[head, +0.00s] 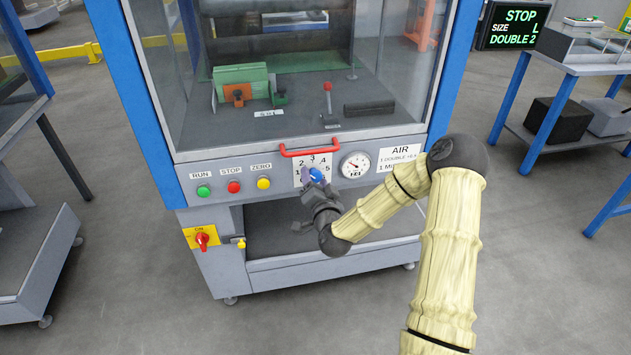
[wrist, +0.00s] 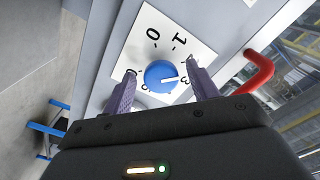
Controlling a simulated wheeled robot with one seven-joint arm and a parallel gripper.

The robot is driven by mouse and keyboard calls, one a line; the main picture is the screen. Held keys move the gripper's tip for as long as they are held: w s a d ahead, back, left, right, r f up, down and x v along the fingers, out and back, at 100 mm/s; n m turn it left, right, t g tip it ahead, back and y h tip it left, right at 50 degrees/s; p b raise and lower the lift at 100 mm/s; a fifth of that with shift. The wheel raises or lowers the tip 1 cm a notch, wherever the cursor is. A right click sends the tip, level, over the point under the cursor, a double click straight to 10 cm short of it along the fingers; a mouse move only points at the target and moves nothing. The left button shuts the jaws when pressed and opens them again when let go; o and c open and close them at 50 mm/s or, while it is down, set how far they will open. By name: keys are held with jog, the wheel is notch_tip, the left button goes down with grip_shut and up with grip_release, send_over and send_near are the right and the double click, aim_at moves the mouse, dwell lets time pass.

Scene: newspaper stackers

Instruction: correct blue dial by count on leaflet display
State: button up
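The blue dial (wrist: 160,75) sits on a white number plate (wrist: 148,42) on the machine front. In the wrist view its white pointer mark appears to face the 3. In the head view the dial (head: 315,173) is small and partly covered by my gripper (head: 313,181). My gripper (wrist: 161,70) is open, one finger on each side of the dial, with a visible gap at each side.
A red handle (head: 310,148) runs just above the plate. Green, red and yellow buttons (head: 233,187) are to the left, a pressure gauge (head: 355,164) to the right. The AIR label (head: 398,157) is partly hidden by my arm. A red rotary switch (head: 202,239) is lower left.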

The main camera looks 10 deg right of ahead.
jog(key=s+p, duration=1.2)
jog(key=s, duration=0.5)
jog(key=shift+s+p, duration=0.15)
jog(key=shift+p, duration=0.2)
dwell(0.8)
